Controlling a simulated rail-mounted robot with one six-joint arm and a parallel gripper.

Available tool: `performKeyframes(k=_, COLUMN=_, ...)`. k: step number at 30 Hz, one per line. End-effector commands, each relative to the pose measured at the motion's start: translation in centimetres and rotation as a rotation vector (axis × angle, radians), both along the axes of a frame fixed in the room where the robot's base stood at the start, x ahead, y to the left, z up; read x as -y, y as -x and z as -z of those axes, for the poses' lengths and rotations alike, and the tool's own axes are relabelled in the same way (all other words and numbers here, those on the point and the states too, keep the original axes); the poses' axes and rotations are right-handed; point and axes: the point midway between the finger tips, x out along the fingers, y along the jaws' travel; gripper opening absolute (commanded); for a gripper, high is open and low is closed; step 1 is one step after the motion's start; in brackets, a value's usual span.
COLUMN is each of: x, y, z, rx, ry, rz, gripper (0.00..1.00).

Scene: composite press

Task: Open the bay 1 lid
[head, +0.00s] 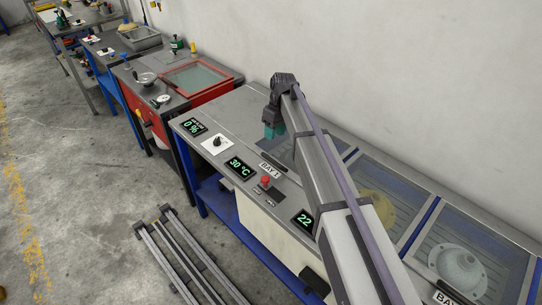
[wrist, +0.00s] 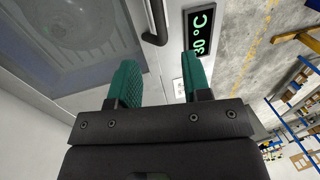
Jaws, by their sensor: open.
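The bay 1 lid is a flat glazed lid in the grey bench top, mostly hidden behind my arm in the head view. In the wrist view its glass (wrist: 72,38) fills the upper left, with a round shape dimly seen beneath. The dark bar handle (head: 273,162) lies beside the BAY 1 label (head: 268,171); the handle also shows in the wrist view (wrist: 155,24). The lid looks shut. My gripper (head: 274,130) has teal fingers, open and empty, above the bench near the handle. In the wrist view the handle appears between and beyond the fingertips (wrist: 160,68), apart from them.
More glazed lids (head: 462,258) lie along the bench to the right. A 30 °C display (head: 240,167), a red button (head: 265,181) and a black knob (head: 217,141) sit along the front. A red-framed machine (head: 197,77) stands to the left; a wall is behind.

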Motion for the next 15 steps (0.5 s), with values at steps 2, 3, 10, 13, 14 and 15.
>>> performKeyframes(k=2, x=-0.1, y=0.1, z=1.4, rx=0.000, ry=0.000, rz=0.000, gripper=0.44)
performKeyframes(k=3, x=-0.2, y=0.2, z=2.2, rx=0.001, ry=0.001, rz=0.001, gripper=0.44)
performKeyframes(k=10, x=-0.8, y=1.0, z=7.7, rx=0.000, ry=0.001, rz=0.002, gripper=0.44)
performKeyframes(k=13, x=-1.1, y=1.2, z=9.6, rx=0.000, ry=0.001, rz=0.003, gripper=0.44)
performKeyframes(k=14, x=-1.2, y=1.3, z=10.0, rx=0.000, ry=0.001, rz=0.003, gripper=0.44)
performKeyframes(k=15, x=-1.2, y=1.4, z=10.3, rx=0.000, ry=0.001, rz=0.003, gripper=0.44)
